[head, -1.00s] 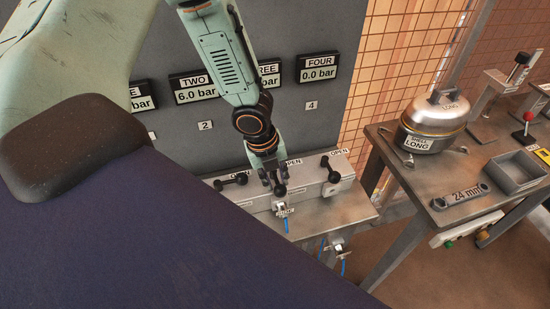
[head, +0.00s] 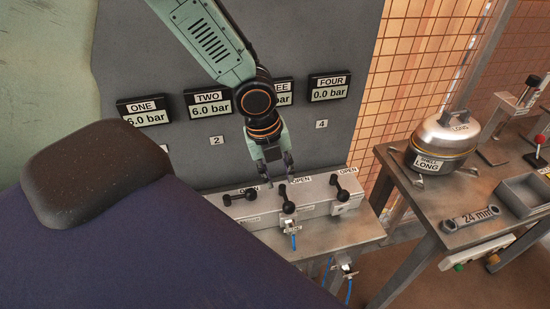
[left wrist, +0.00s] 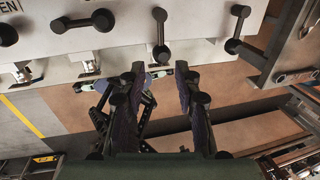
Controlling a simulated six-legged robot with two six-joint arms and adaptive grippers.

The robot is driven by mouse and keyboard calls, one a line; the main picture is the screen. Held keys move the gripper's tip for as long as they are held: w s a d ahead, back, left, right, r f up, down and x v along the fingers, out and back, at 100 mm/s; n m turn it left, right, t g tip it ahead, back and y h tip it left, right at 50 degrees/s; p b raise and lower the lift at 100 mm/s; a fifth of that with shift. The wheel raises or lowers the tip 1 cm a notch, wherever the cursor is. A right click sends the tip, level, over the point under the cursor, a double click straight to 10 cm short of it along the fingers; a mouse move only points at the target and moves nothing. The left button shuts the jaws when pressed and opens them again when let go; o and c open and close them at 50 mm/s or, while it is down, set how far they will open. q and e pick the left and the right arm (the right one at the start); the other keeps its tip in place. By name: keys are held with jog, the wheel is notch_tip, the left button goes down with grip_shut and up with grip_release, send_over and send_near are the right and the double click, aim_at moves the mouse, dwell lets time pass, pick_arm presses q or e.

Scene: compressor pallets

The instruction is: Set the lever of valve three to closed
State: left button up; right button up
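The valve block (head: 318,207) stands below the pressure displays. The middle black lever (head: 287,199), below the partly hidden THREE display (head: 285,92), stands nearly upright with an OPEN label behind it. In the left wrist view this lever (left wrist: 160,31) points straight along the picture, ahead of the gap between my fingers. My left gripper (head: 279,182) is open, just above and behind that lever in the head view. Its two fingers (left wrist: 160,76) are apart with nothing between them. My right gripper is not in view.
The left lever (head: 239,195) lies nearly sideways; the right lever (head: 342,186) tilts. Display TWO (head: 209,103) reads 6.0 bar, display FOUR (head: 328,87) 0.0 bar.

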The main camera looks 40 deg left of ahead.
pick_arm(q)
jog(key=shift+s+a+r, duration=0.1)
jog(key=shift+s+r, duration=0.05)
jog(key=shift+r, duration=0.75)
jog(key=shift+s+a+r, duration=0.1)
jog(key=shift+s+r, duration=0.05)
jog(key=shift+r, duration=0.7)
jog(key=shift+w+f, duration=0.1)
jog(key=shift+w, duration=0.05)
jog(key=s+d+f+n+g+h, duration=0.2)
jog(key=s+d+f+n, duration=0.8)
jog(key=f+n, duration=0.4)
jog(key=s+a+f+n+y, duration=0.1)
jog(key=s+f+n+y, duration=0.15)
jog(key=s+n, duration=0.35)
jog(key=s+a+f+n+y, duration=0.1)
jog(key=s+a+f+n, duration=0.15)
jog(key=s+n, duration=0.35)
notch_tip(320, 180, down, 16)
jog(key=b, duration=1.5)
jog(key=shift+w+d, duration=0.3)
jog(key=shift+d, duration=0.15)
